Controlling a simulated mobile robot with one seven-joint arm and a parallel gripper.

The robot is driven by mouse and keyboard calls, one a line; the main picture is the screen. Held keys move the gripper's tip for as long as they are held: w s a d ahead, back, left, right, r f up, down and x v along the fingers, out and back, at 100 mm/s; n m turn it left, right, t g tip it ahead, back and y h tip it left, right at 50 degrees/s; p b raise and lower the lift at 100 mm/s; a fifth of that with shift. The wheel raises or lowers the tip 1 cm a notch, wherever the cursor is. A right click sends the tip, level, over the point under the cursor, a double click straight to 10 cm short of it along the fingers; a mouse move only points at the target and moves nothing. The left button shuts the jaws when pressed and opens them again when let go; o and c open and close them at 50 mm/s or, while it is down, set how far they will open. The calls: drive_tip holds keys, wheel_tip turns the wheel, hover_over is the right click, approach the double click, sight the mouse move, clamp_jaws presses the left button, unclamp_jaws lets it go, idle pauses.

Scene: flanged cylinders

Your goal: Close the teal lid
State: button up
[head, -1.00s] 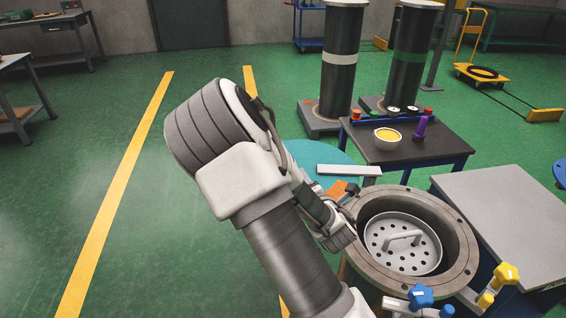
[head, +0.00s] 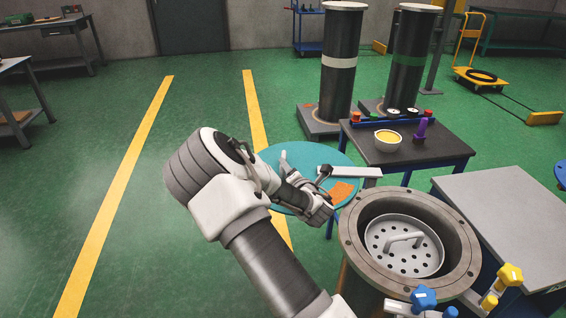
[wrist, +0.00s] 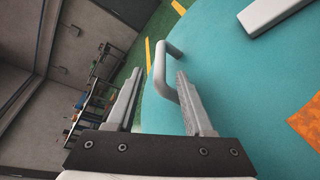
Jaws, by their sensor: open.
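The teal lid (head: 325,155) is a large round disc just beyond and left of the flanged cylinder (head: 462,240). The cylinder's mouth is uncovered, with a perforated plate and handle inside. The lid bears a pale bar and an orange patch. In the wrist view the lid (wrist: 225,75) fills the right side, and its pale bent handle (wrist: 161,60) stands at its left edge. My gripper (wrist: 159,73) is open, its fingertips close to the handle, which overlaps the space by the right finger. Contact cannot be told. My arm hides part of the lid in the head view.
A dark table (head: 435,148) with a yellow-filled bowl (head: 387,140) and a purple item (head: 421,129) stands behind the cylinder. A grey bench (head: 510,205) is at right. Blue (head: 424,296) and yellow (head: 509,274) knobs sit at the front.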

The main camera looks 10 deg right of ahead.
drive_tip(key=x, duration=0.6)
drive_tip(key=shift+w+f, duration=0.1)
drive_tip(key=shift+w, duration=0.15)
clamp_jaws()
idle(1.2)
